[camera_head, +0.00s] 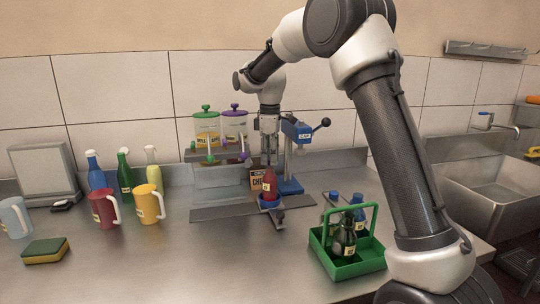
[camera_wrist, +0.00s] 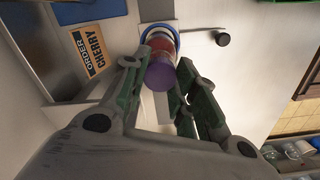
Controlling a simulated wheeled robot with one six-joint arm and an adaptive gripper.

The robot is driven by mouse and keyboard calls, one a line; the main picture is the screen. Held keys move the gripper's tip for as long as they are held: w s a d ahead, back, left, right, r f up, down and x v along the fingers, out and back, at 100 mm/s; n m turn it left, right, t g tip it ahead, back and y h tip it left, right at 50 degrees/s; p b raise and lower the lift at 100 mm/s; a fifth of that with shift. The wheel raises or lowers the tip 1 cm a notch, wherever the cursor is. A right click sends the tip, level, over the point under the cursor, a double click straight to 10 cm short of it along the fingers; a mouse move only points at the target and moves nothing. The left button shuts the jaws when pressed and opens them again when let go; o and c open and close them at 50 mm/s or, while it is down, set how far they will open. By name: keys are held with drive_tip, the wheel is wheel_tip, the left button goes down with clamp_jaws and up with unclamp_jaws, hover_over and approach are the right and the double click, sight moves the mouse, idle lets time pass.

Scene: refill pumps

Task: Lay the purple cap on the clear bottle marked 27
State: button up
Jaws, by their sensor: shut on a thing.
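The purple cap (camera_wrist: 161,74) is between the fingertips of my gripper (camera_wrist: 160,66) in the wrist view. A red-filled bottle (camera_head: 269,184) with a small pale label stands upright in a blue ring holder (camera_head: 270,203) on the counter. In the wrist view the red bottle (camera_wrist: 160,44) shows just beyond the cap, in line with it. My gripper (camera_head: 268,150) points down above the bottle in the head view. Whether the cap touches the bottle is unclear. The label's number is too small to read.
A blue capping stand (camera_head: 291,160) with a lever is close on the right. An order card (camera_wrist: 88,50) reads cherry. Dispensers with green (camera_head: 206,125) and purple (camera_head: 235,122) lids stand behind. A green caddy (camera_head: 345,268) holds bottles at front right. Mugs and spray bottles stand left.

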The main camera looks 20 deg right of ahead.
drive_tip(key=shift+f, duration=0.25)
drive_tip(key=o, duration=0.7)
drive_tip(key=shift+r, duration=0.1)
drive_tip(key=shift+r, duration=3.45)
